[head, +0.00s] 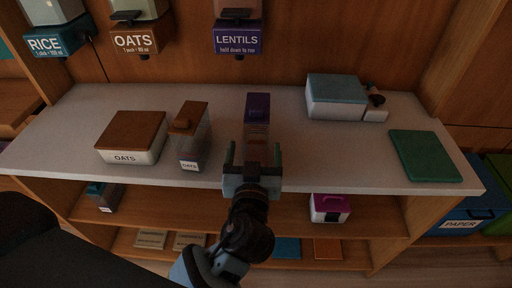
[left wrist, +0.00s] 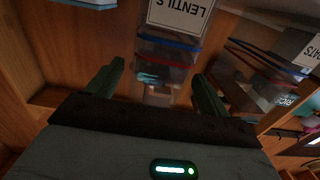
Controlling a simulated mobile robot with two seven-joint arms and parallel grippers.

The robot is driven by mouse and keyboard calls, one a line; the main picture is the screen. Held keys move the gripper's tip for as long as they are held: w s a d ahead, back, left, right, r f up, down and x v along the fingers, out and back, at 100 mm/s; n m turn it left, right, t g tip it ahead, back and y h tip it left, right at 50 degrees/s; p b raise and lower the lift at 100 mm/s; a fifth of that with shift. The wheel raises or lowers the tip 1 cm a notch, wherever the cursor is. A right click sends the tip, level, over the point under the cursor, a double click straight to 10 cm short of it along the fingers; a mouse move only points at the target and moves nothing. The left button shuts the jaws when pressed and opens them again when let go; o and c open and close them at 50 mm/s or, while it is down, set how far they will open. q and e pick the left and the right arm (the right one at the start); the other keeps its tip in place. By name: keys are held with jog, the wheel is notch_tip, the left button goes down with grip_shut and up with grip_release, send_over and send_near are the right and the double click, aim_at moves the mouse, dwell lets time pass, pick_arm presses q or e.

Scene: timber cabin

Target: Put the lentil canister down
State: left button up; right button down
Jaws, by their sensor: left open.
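The lentil canister (head: 257,110) has a purple lid and a see-through body. It stands upright on the pale counter (head: 330,150), below the purple lentils dispenser (head: 237,38). My left gripper (head: 254,158) is open at the near side of the canister, with one finger toward each side and gaps visible. In the left wrist view, which is upside down, the canister (left wrist: 165,50) shows between the spread fingers, with its white LENTILS label (left wrist: 180,14) at the top edge. The canister's lower front is partly hidden by my gripper in the head view. My right gripper is not in view.
A tall oats canister (head: 194,140) and a brown-lidded oats box (head: 133,135) stand to the left. A blue-lidded white box (head: 335,98) and a green board (head: 424,156) are to the right.

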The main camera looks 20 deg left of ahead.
pick_arm(q)
jog(key=p+x, duration=0.1)
jog(key=x, duration=0.3)
jog(key=shift+w, duration=0.45)
jog(key=shift+f, duration=0.1)
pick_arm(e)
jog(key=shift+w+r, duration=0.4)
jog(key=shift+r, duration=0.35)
pick_arm(q)
jog(key=c, duration=1.4)
